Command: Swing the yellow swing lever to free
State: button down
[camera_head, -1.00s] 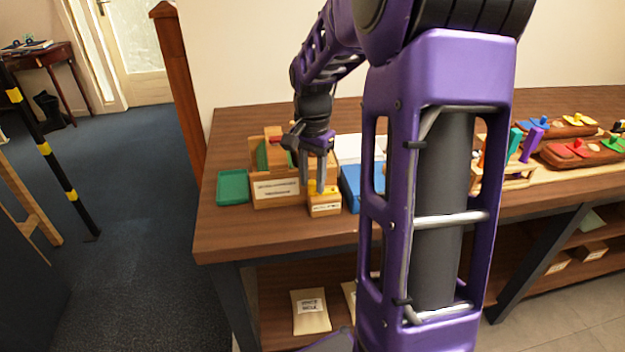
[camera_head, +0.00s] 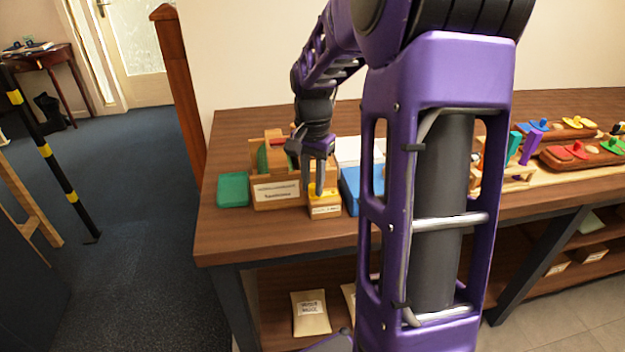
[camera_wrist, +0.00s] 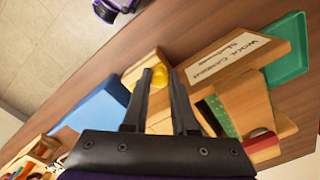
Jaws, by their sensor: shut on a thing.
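The yellow swing lever (camera_head: 329,190) sits on top of a small wooden block (camera_head: 325,211) with a white label, near the table's front edge. My gripper (camera_head: 314,192) points down at it from above. In the wrist view the yellow lever (camera_wrist: 158,83) shows between the two fingers of my gripper (camera_wrist: 160,75), which are shut on it. The fingers hide part of the lever, so its exact angle is hard to tell. The wooden block (camera_wrist: 146,72) lies around and below the fingertips in that view.
Left of the block stands a labelled wooden box (camera_head: 276,195), with a green tray (camera_head: 233,190) beyond it. A blue box (camera_head: 352,190) is close on the right. My arm hides part of the table; wooden boards with coloured pieces (camera_head: 578,150) lie further right.

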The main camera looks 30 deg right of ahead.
jog(key=s+n+p, duration=0.1)
jog(key=n, duration=0.2)
jog(key=shift+s+r, duration=0.15)
jog(key=n+p, duration=0.1)
jog(key=s+n, duration=0.1)
jog(key=shift+d+n+p, duration=0.1)
jog(key=shift+n+p, duration=0.25)
jog(key=shift+n, duration=0.05)
jog(key=n, duration=0.1)
jog(key=s+n+p, duration=0.1)
jog(key=n, duration=0.1)
jog(key=shift+s+d, duration=0.1)
jog(key=shift+d, duration=0.2)
jog(key=shift+s+d+n+p, duration=0.15)
jog(key=shift+s+n+p, duration=0.1)
jog(key=shift+n, duration=0.35)
jog(key=shift+s+d+n+p, duration=0.1)
jog(key=shift+n+p, duration=0.15)
jog(key=shift+n, duration=0.35)
jog(key=c, duration=1)
grip_release()
notch_tip(320, 180, up, 17)
jog(key=p, duration=0.2)
jog(key=shift+r, duration=0.15)
